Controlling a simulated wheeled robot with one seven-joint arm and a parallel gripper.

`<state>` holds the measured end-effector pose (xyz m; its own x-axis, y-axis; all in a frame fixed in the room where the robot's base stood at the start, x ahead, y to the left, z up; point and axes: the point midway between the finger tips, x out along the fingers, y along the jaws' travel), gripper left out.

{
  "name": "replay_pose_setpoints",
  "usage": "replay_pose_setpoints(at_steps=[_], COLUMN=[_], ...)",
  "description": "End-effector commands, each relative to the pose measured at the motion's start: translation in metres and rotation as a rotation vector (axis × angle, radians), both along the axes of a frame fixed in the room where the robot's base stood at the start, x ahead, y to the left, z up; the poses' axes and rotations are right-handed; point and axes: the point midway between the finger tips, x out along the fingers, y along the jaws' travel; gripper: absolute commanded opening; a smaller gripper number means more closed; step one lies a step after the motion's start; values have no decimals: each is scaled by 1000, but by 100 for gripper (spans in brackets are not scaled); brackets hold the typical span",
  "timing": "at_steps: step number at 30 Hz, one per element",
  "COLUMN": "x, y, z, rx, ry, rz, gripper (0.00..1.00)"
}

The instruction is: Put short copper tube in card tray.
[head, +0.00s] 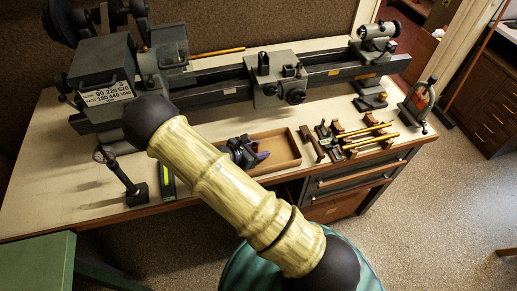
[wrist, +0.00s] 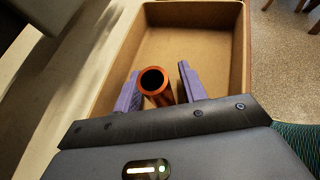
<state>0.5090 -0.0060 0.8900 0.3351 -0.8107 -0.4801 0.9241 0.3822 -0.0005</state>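The short copper tube (wrist: 157,95) shows in the wrist view near the tray's near end, its round open end facing the camera. It sits between the purple fingers of my gripper (wrist: 158,88). A narrow gap shows on the tube's right and along its lower left, so the fingers look open around it. Its lower end is hidden behind the gripper body. The card tray (wrist: 240,45) is a shallow brown box. In the head view my gripper (head: 258,157) is over the left part of the tray (head: 290,160); the tube cannot be made out there.
A lathe (head: 290,85) runs along the back of the bench. Right of the tray is a wooden rack with brass tubes (head: 370,133). A dark upright stand (head: 132,190) is at the left front. The tray's right half is empty.

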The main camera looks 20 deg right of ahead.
Motion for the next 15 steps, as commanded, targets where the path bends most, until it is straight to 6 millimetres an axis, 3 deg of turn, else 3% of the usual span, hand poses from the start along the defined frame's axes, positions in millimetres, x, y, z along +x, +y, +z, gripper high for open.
replay_pose_setpoints(at_steps=[8,15], x=[0,-11], y=[1,31], z=[4,19], rx=[1,3], ry=[0,-4], rz=[0,2], gripper=[42,42])
